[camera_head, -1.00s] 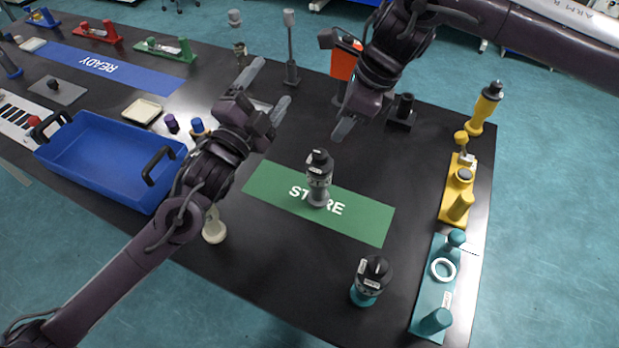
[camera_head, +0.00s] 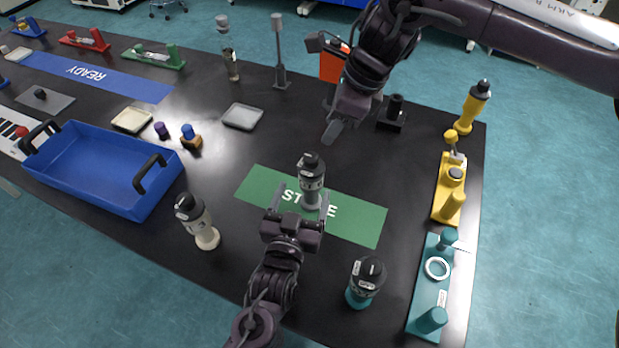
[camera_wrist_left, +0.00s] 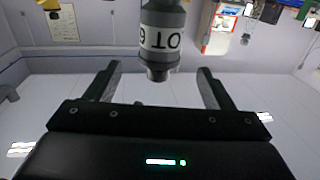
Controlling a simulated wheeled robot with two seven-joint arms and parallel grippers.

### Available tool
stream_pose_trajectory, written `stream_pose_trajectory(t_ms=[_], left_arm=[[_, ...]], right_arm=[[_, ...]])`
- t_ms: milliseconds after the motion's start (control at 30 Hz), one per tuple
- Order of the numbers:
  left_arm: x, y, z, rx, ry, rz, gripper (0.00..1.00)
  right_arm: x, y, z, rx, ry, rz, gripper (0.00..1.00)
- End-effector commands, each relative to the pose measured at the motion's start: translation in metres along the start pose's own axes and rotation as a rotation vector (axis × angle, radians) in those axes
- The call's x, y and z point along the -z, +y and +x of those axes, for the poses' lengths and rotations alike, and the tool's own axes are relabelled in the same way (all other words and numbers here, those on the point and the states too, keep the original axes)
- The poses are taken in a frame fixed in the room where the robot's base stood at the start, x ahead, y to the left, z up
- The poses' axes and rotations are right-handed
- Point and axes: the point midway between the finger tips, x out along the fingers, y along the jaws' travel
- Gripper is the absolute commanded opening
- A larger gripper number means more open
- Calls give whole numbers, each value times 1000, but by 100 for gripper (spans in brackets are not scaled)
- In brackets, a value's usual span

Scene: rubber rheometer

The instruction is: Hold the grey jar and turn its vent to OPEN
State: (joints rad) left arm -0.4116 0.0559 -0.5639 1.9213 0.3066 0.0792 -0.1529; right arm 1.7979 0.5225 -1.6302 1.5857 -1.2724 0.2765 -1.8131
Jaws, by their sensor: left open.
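The grey jar (camera_head: 311,183) with a black top stands upright on the green STORE mat (camera_head: 362,221). Its labelled body also shows in the left wrist view (camera_wrist_left: 160,45), centred between the fingers. My left gripper (camera_head: 299,200) is open, low at the jar's near side, with a finger to each side. I see no finger touching the jar. The vent setting is too small to read. My right gripper (camera_head: 333,130) is above the table behind the jar, apart from it; its finger gap is not clear.
A cream jar (camera_head: 205,232) stands left of my left arm and a teal jar (camera_head: 359,293) to its right. A blue tray (camera_head: 100,165) lies at left. Yellow (camera_head: 447,195) and teal (camera_head: 428,290) fixtures line the right edge.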

Motion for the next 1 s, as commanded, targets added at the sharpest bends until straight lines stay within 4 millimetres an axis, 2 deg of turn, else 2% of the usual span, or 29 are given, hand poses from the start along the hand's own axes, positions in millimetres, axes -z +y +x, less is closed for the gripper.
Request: stream_pose_trajectory(t_ms=[33, 167, 200, 300, 533, 700, 1000], left_arm=[[-12, 0, 0, -1, -3, 1, 76], [-36, 0, 2, -1, -1, 1, 76], [-31, 0, 13, 0, 6, 0, 76], [-31, 0, 33, 0, 5, 1, 76], [-32, 0, 65, -1, 3, 3, 76], [-32, 0, 74, -1, 2, 2, 76], [-32, 0, 75, -1, 1, 2, 74]], right_arm=[[0, 0, 0, 0, 0, 0, 36], [0, 0, 0, 0, 0, 0, 36], [0, 0, 0, 0, 0, 0, 36], [0, 0, 0, 0, 0, 0, 36], [0, 0, 0, 0, 0, 0, 36], [0, 0, 0, 0, 0, 0, 36], [0, 0, 0, 0, 0, 0, 36]])
